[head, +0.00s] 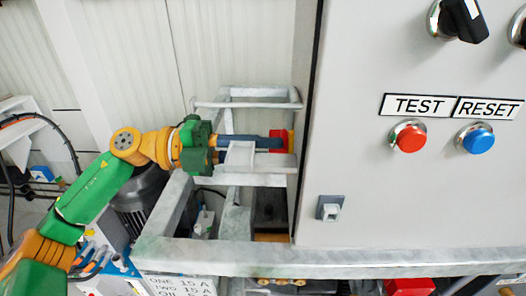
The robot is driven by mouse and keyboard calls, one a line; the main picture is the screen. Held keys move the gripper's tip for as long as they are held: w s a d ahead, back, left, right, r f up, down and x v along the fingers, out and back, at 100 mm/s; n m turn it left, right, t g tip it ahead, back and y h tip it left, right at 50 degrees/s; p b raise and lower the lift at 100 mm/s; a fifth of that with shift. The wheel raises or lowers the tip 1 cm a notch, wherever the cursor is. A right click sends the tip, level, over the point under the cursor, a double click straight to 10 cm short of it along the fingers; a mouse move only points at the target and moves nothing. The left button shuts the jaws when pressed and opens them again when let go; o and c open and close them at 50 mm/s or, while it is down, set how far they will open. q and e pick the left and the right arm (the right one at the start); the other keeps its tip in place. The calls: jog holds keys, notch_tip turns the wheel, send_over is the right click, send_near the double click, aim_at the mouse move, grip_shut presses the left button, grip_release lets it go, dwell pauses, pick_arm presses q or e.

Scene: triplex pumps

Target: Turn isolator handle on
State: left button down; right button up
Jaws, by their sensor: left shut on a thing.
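The red isolator handle (288,138) shows at the left side of the grey cabinet, partly hidden by my gripper and the cabinet's edge. My left gripper (274,142) reaches in from the left, with its dark blue fingers pointing right. The fingers are shut on the red handle. The handle's exact turn angle is hard to tell because little of it shows. My right gripper is not in view.
The grey cabinet (400,190) fills the right side, with a red TEST button (409,138), a blue RESET button (477,139) and a black rotary knob (462,18). A pale metal frame (255,97) surrounds my gripper. A frame beam (260,252) runs below.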

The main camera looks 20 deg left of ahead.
pick_arm(q)
jog(key=shift+f+m, duration=0.1)
jog(key=shift+m, duration=0.2)
dwell(0.4)
jog(key=c, duration=0.8)
grip_release()
jog(key=shift+c, duration=0.2)
jog(key=b+v, duration=0.3)
jog(key=v, duration=0.4)
